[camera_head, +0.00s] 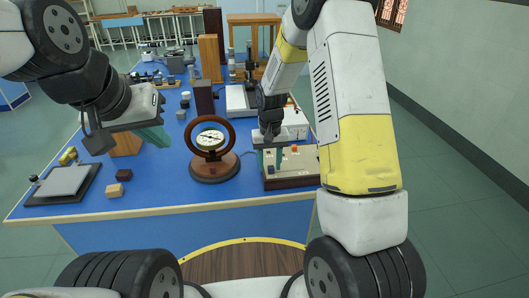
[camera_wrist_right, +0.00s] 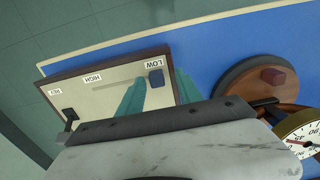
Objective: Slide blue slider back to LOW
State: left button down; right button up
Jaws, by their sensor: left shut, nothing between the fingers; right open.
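The slider box (camera_wrist_right: 100,95) has a pale top, a dark wooden rim and a slot between the labels HIGH and LOW. In the right wrist view the blue slider (camera_wrist_right: 156,77) stands at the LOW end, close beside that label. My right gripper (camera_wrist_right: 158,92) is open, its teal fingers on either side of the slider's position; I cannot tell if they touch it. In the head view my right gripper (camera_head: 273,160) is over the left part of the box (camera_head: 295,178). My left gripper (camera_head: 157,136) is shut and empty above the bench, far left of the box.
A round dial in a wooden ring (camera_head: 211,140) stands just left of the box on the blue bench (camera_head: 160,192). A grey plate (camera_head: 62,181) and small wooden blocks (camera_head: 115,190) lie at the left. More instruments stand behind. The bench's front edge is close to the box.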

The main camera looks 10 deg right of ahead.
aim_at(269, 167)
notch_tip(269, 167, up, 7)
jog(key=shift+r, duration=0.1)
dwell(0.4)
jog(key=s+d+r+t, duration=0.2)
jog(key=s+r, duration=0.2)
jog(key=r, duration=0.5)
jog(key=s+d+r+t+y, duration=0.1)
jog(key=s+r+t, duration=0.1)
jog(key=s+r, duration=0.4)
jog(key=s+d+r+t+y, duration=0.1)
jog(key=s+r, duration=0.4)
jog(key=s, duration=0.8)
jog(key=shift+s+d+r+t, duration=0.25)
jog(key=shift+s+r+t, duration=0.15)
jog(key=shift+t, duration=0.2)
